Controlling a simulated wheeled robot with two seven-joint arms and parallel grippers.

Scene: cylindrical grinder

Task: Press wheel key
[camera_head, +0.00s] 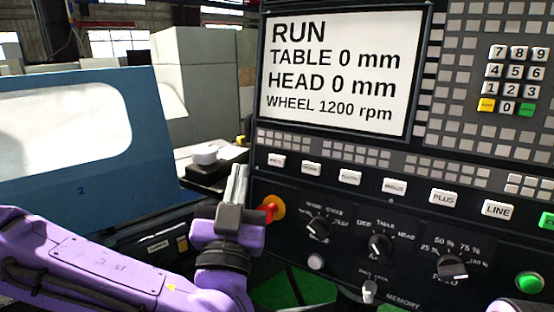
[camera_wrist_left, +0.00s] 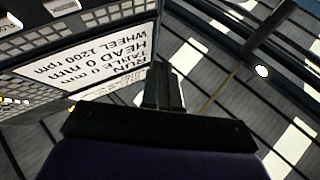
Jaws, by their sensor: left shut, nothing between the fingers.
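The labels on the left keys are too small to read, so I cannot tell which is the wheel key. The screen (camera_head: 345,70) reads RUN, TABLE 0 mm, HEAD 0 mm, WHEEL 1200 rpm; it also shows in the left wrist view (camera_wrist_left: 95,60). My left gripper (camera_head: 238,172) is shut and empty, pointing up, left of the leftmost key. My right gripper is out of view.
A red and orange knob (camera_head: 272,208) is close right of my left gripper. Rotary dials (camera_head: 380,246) sit below the keys, and a green button (camera_head: 529,282) is at lower right. A blue machine door (camera_head: 80,190) with a window stands at left.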

